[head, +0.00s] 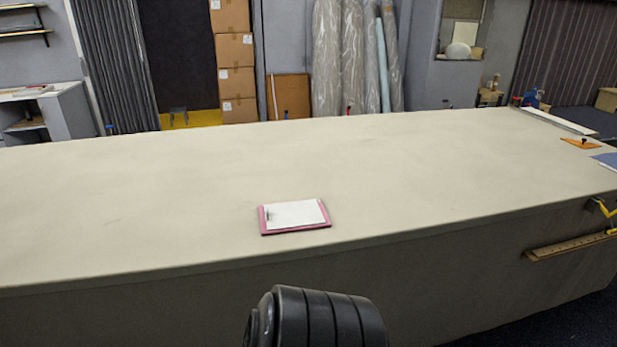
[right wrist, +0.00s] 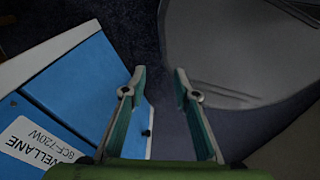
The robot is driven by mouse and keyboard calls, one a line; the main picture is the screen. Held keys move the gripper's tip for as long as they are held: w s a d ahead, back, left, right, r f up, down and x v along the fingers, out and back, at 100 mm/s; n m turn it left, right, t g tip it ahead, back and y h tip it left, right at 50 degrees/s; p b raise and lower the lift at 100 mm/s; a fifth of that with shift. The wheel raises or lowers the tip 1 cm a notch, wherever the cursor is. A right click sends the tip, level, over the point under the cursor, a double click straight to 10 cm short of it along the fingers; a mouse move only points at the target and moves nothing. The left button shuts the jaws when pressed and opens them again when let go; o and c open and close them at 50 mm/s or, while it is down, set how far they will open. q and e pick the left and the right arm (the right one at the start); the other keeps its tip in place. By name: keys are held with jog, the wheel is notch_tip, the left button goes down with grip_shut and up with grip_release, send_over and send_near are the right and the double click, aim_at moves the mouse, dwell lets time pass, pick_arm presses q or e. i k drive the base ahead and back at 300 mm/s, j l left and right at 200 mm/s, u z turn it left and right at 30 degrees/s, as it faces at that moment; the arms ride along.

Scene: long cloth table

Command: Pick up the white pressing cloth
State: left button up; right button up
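A flat white rectangle (head: 294,213) lies on a slightly larger pink backing (head: 265,227) near the table's front edge, in the middle of the head view. It has a small dark mark at its left side. I cannot tell whether it is the white pressing cloth or a sheet of paper; no other white cloth is clear on the table. My right gripper (right wrist: 159,78) is open and empty in the right wrist view, over the dark floor, away from the white rectangle. My left gripper is in neither view.
The long pale cloth table (head: 400,160) is mostly clear. A wooden ruler (head: 568,245) is at its front right side; an orange triangle (head: 580,143) lies at the right end. A blue labelled box (right wrist: 75,95) stands left of my right gripper.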

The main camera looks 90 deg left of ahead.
aim_at(303, 213)
jog(key=u, duration=2.9)
jog(key=i+j+u, duration=0.15)
jog(key=i+j, duration=0.1)
jog(key=i, duration=0.05)
